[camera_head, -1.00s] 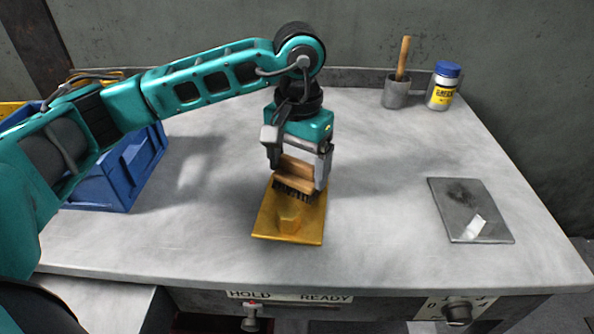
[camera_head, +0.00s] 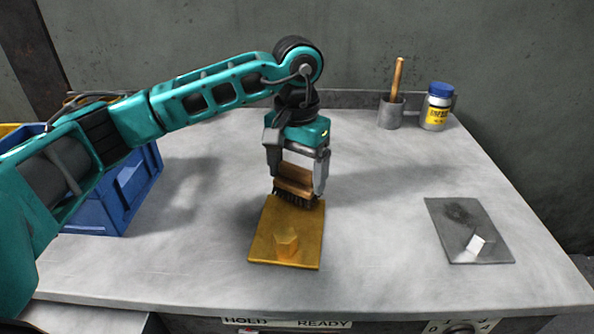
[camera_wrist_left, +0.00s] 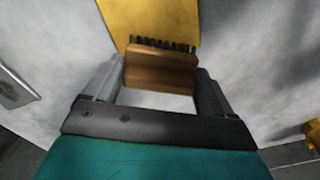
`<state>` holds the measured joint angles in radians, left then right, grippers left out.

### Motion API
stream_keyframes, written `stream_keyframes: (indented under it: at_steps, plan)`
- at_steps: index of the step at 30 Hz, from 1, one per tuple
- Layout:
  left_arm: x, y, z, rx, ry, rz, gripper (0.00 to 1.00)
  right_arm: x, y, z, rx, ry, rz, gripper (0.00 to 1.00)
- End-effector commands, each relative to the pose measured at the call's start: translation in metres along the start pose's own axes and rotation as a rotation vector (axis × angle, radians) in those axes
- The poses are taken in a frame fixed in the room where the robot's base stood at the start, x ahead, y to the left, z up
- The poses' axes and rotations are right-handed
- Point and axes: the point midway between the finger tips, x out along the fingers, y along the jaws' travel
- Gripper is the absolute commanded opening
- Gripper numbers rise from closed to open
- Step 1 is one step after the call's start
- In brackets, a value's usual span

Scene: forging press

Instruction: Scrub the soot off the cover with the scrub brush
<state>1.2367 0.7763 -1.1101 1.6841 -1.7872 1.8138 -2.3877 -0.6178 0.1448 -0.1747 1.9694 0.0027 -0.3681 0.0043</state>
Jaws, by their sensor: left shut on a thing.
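My left gripper (camera_head: 296,188) is shut on the scrub brush (camera_head: 295,180), a wooden block with dark bristles pointing down. The bristles are at the far edge of a yellow plate-like cover (camera_head: 267,242) with a raised knob; I cannot tell whether they touch it. No clear dark patch shows on the yellow cover's bare part. The left wrist view shows the brush (camera_wrist_left: 160,68) between the fingers, bristles over the yellow cover (camera_wrist_left: 150,18). A grey plate (camera_head: 482,218) with a dark smudge and a white block lies at the right. My right gripper is out of view.
A blue crate (camera_head: 125,195) stands at the left under my left arm. A grey cup (camera_head: 390,115) with a wooden handle in it and a blue-capped jar (camera_head: 436,110) stand at the back right. The worktop (camera_head: 375,225) between the plates is clear.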

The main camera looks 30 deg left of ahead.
Motion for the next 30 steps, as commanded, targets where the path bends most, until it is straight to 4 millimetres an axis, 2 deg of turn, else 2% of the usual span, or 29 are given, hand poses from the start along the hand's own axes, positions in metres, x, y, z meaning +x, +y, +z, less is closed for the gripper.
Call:
stream_keyframes:
  at_steps: [1, 13, 26, 30]
  plan:
    - [-0.009, 0.000, 0.000, 0.000, 0.002, 0.000, 0.60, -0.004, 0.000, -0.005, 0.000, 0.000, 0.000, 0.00]
    - [-0.050, 0.000, 0.000, -0.001, 0.002, 0.000, 0.60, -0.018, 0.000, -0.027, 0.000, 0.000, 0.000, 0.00]
    - [-0.055, 0.000, 0.000, 0.000, 0.002, 0.001, 0.60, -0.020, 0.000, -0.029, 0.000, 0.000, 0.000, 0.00]
    - [-0.065, 0.000, 0.000, 0.000, 0.003, 0.001, 0.60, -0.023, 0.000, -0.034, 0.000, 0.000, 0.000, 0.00]
